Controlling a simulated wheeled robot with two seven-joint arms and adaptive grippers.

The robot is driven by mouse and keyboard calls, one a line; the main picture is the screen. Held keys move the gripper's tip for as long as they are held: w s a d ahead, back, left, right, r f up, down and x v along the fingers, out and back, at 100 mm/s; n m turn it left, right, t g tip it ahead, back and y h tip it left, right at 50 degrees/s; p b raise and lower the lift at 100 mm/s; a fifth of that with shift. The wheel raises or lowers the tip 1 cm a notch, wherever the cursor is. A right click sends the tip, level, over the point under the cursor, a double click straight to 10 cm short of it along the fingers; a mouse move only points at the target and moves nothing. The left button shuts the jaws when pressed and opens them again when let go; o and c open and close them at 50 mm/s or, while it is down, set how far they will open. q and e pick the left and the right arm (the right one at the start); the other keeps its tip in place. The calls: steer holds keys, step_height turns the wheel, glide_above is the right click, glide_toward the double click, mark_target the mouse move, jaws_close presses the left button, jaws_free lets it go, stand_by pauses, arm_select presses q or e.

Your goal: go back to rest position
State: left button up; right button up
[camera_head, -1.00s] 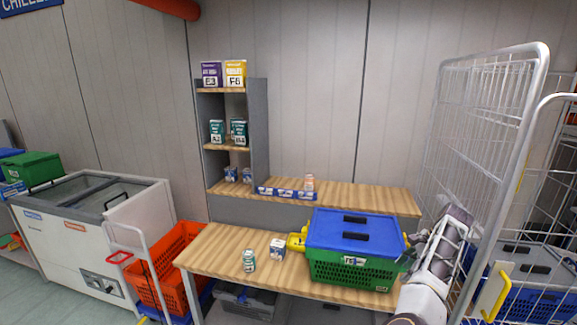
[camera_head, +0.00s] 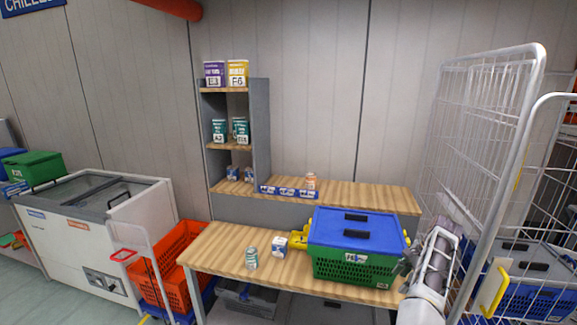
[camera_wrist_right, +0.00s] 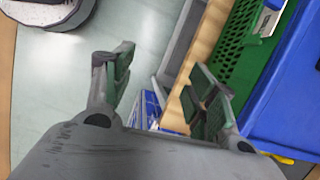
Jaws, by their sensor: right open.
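My right arm comes in at the lower right of the head view, with its gripper (camera_head: 408,261) low beside the right end of the green tote with the blue lid (camera_head: 357,230). In the right wrist view the gripper (camera_wrist_right: 164,85) is open and nothing is between its fingers. The tote's green side (camera_wrist_right: 240,45) and blue lid show to the right of the fingers, apart from them. My left gripper is not in view.
The tote stands on a wooden table (camera_head: 215,249) with a can (camera_head: 251,258) and a small box (camera_head: 281,247). A wire roll cage (camera_head: 480,150) stands close on the right. Orange crates (camera_head: 178,262) and a chest freezer (camera_head: 75,235) are on the left.

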steer(key=s+a+f+n+h, duration=0.1)
steer(key=s+f+n, duration=0.2)
steer(key=f, duration=0.7)
steer(key=s+a+f+n+h, duration=0.1)
steer(key=s+f+n+h, duration=0.15)
steer(key=f, duration=0.75)
steer(key=s+a+f+n+h, duration=0.1)
steer(key=s+f+n, duration=0.15)
steer(key=f, duration=0.75)
steer(key=s+a+f+n, duration=0.2)
steer(key=s+f+n, duration=0.2)
steer(key=s+f, duration=0.55)
steer(key=s+a+f+n, duration=0.2)
steer(key=s+f, duration=0.4)
steer(key=s, duration=0.7)
steer(key=s+a+f+n, duration=0.3)
steer(key=s+f, duration=0.4)
steer(key=s, duration=0.7)
steer(key=s+a+f+n+y, duration=0.1)
steer(key=s+f+n, duration=0.4)
steer(key=s, duration=0.9)
step_height(320, 180, down, 2)
steer(key=shift+s+a, duration=0.2)
steer(key=shift+a, duration=0.5)
